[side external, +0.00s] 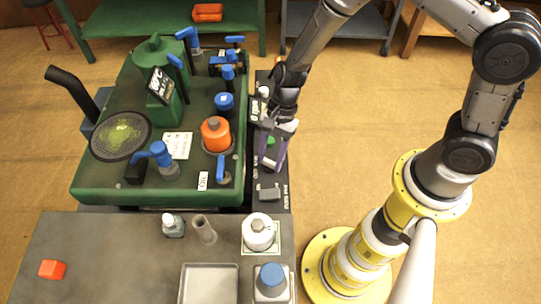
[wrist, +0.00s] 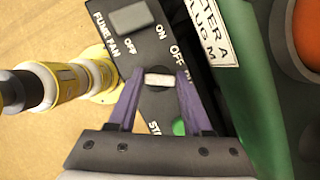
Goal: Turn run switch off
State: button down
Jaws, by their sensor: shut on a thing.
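The run switch (wrist: 158,79) is a dark round knob with a pale bar across it, on the black control panel (wrist: 155,48). In the wrist view the bar lies roughly crosswise between my purple fingertips, with "OFF" lettering above right of it. My gripper (wrist: 159,84) is shut on the switch, one finger at each end of the bar.
An orange-capped container (side external: 215,133) and blue-handled valves stand on the green machine. Bottles stand on the grey table (side external: 110,235).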

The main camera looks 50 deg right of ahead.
jog(key=shift+n, duration=0.3)
jog(key=n+g, duration=0.1)
jog(key=n, duration=0.1)
jog(key=n+g+h, duration=0.1)
jog(key=n, duration=0.2)
jog(key=shift+w, duration=0.1)
jog(key=n+h, duration=0.1)
jog(key=n, duration=0.2)
jog(key=n+g+h, duration=0.1)
jog(key=n, duration=0.2)
jog(key=shift+a, duration=0.15)
jog(key=shift+n, duration=0.3)
dwell(0.3)
jog(key=shift+c, duration=1.6)
grip_release()
jog(key=shift+w, duration=0.1)
jog(key=v, duration=1.4)
jog(key=shift+a, duration=0.2)
